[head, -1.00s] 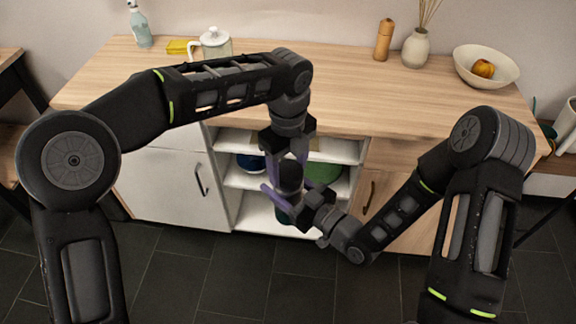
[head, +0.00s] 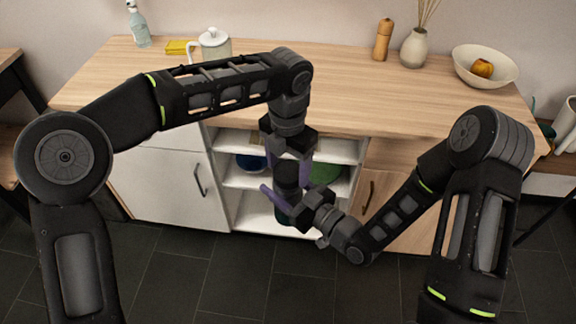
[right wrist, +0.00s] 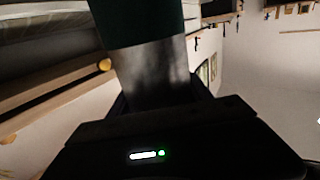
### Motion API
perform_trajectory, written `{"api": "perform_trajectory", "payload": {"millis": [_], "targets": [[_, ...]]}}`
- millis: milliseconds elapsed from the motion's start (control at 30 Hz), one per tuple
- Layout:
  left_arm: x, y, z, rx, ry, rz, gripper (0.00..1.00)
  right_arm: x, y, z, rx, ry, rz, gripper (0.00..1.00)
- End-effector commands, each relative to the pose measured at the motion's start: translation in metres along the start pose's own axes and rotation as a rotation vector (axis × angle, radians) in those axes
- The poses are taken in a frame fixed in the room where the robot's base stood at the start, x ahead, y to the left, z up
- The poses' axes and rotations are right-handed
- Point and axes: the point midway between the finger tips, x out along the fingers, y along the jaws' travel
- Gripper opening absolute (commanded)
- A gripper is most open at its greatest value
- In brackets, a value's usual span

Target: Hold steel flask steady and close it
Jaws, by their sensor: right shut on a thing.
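The flask (head: 287,176) stands roughly upright in front of the open shelves in the head view, mostly hidden by my grippers; its dark top shows. In the right wrist view the flask (right wrist: 156,74) shows a brushed steel part and a dark green part. My right gripper (head: 284,198) is shut on the flask from the right, one purple finger showing on its left side. My left gripper (head: 291,170) points straight down over the flask's top, its purple fingers beside it. Whether they press on the top is not clear.
The wooden counter (head: 350,90) lies behind my arms, with a teapot (head: 214,46), a pepper mill (head: 383,40), a vase (head: 415,48) and a bowl (head: 485,66) on it. Below are open shelves (head: 245,180) with a blue bowl (head: 250,162) and a green dish (head: 325,174). Dark tiled floor lies in front.

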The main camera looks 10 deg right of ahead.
Motion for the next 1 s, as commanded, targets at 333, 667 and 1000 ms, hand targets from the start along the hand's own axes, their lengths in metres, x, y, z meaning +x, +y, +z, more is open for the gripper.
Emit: {"api": "perform_trajectory", "payload": {"millis": [333,667,1000], "targets": [[0.001,-0.001,-0.001,0.0,0.002,-0.001,0.82,0.001,0.0,-0.002,-0.002,0.005,0.0,0.0],[-0.027,-0.001,0.0,0.001,-0.001,0.001,0.82,0.001,0.0,-0.002,-0.002,0.006,0.0,0.0],[-0.044,-0.001,-0.001,-0.001,0.003,-0.002,0.82,0.001,0.0,-0.002,-0.002,0.006,0.0,0.0]]}}
